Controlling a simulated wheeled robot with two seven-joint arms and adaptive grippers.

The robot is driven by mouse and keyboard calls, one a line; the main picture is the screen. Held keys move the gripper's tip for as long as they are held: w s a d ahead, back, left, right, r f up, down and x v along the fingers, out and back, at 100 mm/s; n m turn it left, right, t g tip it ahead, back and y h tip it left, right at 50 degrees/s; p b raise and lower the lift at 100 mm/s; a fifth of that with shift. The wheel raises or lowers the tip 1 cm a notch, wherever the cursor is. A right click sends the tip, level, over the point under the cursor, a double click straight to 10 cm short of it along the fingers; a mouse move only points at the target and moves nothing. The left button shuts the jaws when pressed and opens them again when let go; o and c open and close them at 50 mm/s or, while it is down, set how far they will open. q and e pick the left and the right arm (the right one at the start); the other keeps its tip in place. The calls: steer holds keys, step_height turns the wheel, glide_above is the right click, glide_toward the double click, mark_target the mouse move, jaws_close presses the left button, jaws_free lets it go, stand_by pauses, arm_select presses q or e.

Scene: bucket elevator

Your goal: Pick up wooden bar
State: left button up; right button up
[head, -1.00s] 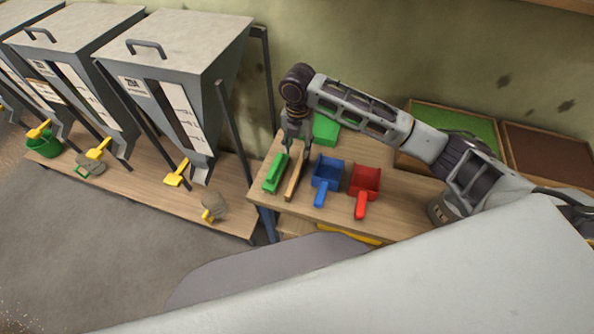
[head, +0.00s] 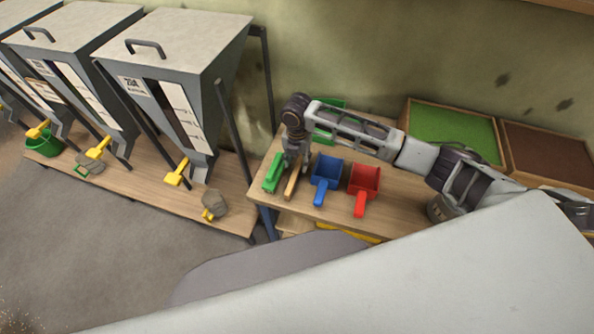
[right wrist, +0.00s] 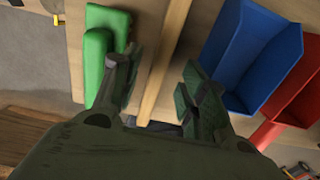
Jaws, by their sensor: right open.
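The wooden bar (head: 291,184) lies on the wooden table, between a green brush-like tool (head: 273,173) and a blue scoop (head: 326,178). Its far part is hidden by my right gripper in the head view. My right gripper (head: 298,166) is open and points down over the bar. In the right wrist view, the bar (right wrist: 165,55) runs between the two open fingers (right wrist: 158,85), with the green tool (right wrist: 103,55) by the left finger and the blue scoop (right wrist: 250,55) by the right one. I cannot tell whether the fingers touch the bar. My left gripper is not in view.
A red scoop (head: 364,184) lies right of the blue one. A green object (head: 327,112) is partly hidden behind my arm. Trays with green (head: 452,124) and brown (head: 548,152) contents stand at the back right. Grey hoppers (head: 180,75) stand at the left.

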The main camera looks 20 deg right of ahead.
mark_target(297, 168)
steer(key=shift+f, duration=0.15)
steer(key=shift+s+f+p, duration=0.1)
steer(key=shift+f+p, duration=0.35)
steer(key=shift+f, duration=2.05)
jaws_close()
